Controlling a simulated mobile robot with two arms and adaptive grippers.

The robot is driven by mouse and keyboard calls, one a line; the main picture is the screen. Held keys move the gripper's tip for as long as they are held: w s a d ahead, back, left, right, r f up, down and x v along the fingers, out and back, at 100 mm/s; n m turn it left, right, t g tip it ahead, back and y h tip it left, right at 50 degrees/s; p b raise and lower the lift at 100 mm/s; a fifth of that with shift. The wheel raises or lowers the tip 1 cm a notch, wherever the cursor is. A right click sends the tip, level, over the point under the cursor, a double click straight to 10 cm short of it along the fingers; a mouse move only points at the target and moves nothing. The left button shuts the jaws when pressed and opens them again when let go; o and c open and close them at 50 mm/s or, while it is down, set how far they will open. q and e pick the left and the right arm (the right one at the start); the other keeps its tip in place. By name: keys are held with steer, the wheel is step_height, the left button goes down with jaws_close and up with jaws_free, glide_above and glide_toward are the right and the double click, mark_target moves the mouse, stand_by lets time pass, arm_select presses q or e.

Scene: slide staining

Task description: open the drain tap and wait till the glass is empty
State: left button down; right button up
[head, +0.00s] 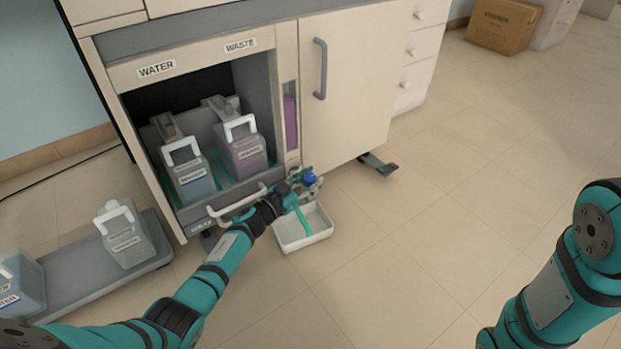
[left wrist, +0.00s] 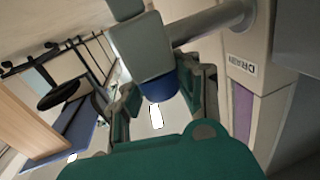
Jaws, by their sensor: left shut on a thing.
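The drain tap has a blue handle (head: 309,179) at the lower front of the cabinet, below the sight glass. My left gripper (head: 300,183) is at the tap; in the left wrist view its fingers (left wrist: 165,95) are shut on the blue handle (left wrist: 158,88). A "DRAIN" label (left wrist: 241,66) shows beside the tap's pipe.
A white tray (head: 318,236) stands on the floor under the tap. The open bay holds a water can (head: 190,180) and a purple waste can (head: 245,155). More cans stand on a grey platform (head: 85,275) at left. Floor at right is clear.

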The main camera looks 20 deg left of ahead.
arm_select(q)
steer(key=shift+m+g+h, duration=0.5)
steer(key=shift+m+h, duration=0.3)
steer(key=shift+h, duration=0.1)
steer(key=c, duration=0.9)
jaws_free()
steer(key=shift+a, duration=0.1)
steer(key=v, duration=1.2)
